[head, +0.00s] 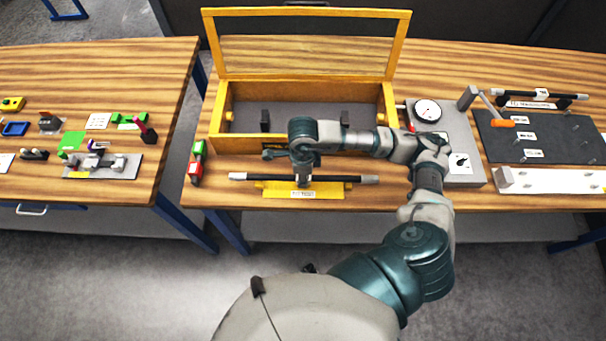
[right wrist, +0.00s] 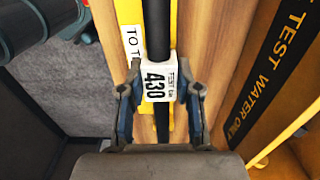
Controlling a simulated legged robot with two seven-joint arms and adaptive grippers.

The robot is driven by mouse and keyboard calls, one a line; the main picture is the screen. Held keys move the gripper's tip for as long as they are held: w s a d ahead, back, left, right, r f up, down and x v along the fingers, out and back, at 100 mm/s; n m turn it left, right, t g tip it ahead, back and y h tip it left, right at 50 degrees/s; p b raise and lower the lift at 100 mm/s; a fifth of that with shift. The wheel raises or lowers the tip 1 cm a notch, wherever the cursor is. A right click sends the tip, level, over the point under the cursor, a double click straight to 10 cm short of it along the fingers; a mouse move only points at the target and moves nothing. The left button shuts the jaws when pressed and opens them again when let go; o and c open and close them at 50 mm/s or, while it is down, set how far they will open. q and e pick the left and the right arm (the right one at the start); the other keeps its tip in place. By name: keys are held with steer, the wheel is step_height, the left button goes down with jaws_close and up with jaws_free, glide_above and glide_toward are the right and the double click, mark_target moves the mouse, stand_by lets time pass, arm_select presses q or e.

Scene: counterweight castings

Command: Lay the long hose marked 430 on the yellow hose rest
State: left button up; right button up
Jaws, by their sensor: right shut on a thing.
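The long black hose (head: 345,179) lies level across the yellow hose rest (head: 270,190), with both ends reaching past it. In the right wrist view its white tag reading 430 (right wrist: 157,82) sits between my fingers, and the yellow rest (right wrist: 130,14) shows behind the hose. My right gripper (head: 303,178) is shut on the hose at this tag, near its middle. It points down from above. I cannot tell whether the hose touches the rest or hangs just over it. My left gripper is not in view.
A yellow wooden box (head: 225,125) with a raised windowed lid stands right behind the rest. A dial unit (head: 455,130) and a dark board (head: 550,138) with another black hose (head: 570,96) are to the right. A red and green block (head: 197,165) is left. The table's front edge is close.

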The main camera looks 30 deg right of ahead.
steer(key=shift+b, duration=0.35)
stand_by(0.5)
stand_by(0.4)
steer(key=shift+f+b, duration=0.55)
steer(key=o, duration=1.2)
steer(key=shift+c, duration=0.2)
steer(key=shift+r+p, duration=1.95)
steer(key=shift+r, duration=1.55)
